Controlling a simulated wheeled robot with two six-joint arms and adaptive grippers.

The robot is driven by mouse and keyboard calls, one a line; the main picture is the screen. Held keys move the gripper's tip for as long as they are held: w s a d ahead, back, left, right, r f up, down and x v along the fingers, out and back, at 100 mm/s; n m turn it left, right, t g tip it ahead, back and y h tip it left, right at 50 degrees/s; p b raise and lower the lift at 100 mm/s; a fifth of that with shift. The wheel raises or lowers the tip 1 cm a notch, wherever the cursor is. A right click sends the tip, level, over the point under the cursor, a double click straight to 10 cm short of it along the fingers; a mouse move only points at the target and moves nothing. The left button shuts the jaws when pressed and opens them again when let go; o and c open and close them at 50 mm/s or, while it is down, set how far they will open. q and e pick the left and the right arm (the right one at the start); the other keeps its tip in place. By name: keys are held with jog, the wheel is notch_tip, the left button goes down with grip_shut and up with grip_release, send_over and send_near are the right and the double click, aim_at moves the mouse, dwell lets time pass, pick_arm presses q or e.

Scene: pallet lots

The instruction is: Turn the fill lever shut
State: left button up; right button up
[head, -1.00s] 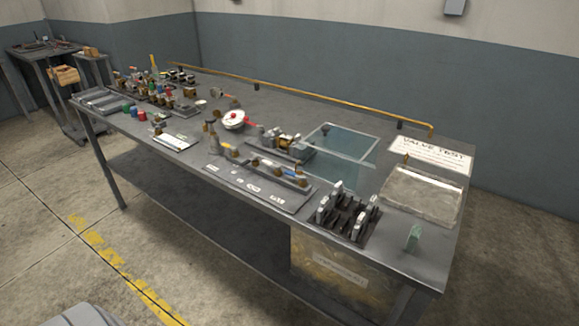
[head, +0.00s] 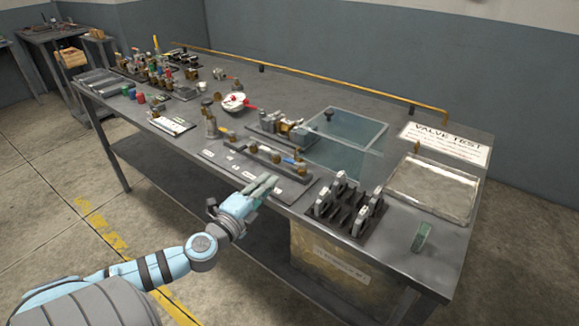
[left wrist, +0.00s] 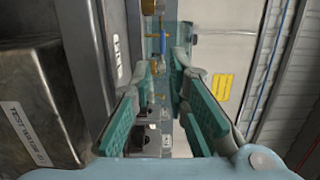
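The valve manifold (head: 262,154), a low row of grey and brass fittings, sits on a labelled board (head: 232,165) near the bench's front edge. A small blue lever (head: 290,161) shows toward its right end. The labels are too small to read, so I cannot tell which lever is the fill one. My left gripper (head: 268,183) reaches over the front edge beside the board, apart from the levers. In the left wrist view its two green-padded fingers (left wrist: 167,72) are spread and empty, with a blue fitting (left wrist: 162,45) beyond them. My right gripper is not in view.
A black rack (head: 348,208) of upright pieces stands right of the board. A yellow rail (head: 310,80) runs along the back. A bin (head: 325,262) sits below.

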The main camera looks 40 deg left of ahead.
aim_at(288, 162)
pick_arm(q)
jog(key=w+p, duration=0.1)
jog(key=w, duration=0.2)
jog(key=w+a+p, duration=0.1)
jog(key=w, duration=0.2)
jog(key=w+p, duration=0.1)
jog(key=w, duration=0.2)
jog(key=shift+a+r, duration=0.25)
jog(key=shift+r, duration=0.05)
jog(key=shift+w+f, duration=0.15)
jog(key=shift+w, duration=0.3)
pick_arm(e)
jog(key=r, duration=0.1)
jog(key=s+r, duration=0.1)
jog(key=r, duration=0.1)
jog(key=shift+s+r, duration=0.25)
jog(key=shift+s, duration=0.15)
pick_arm(q)
grip_shut()
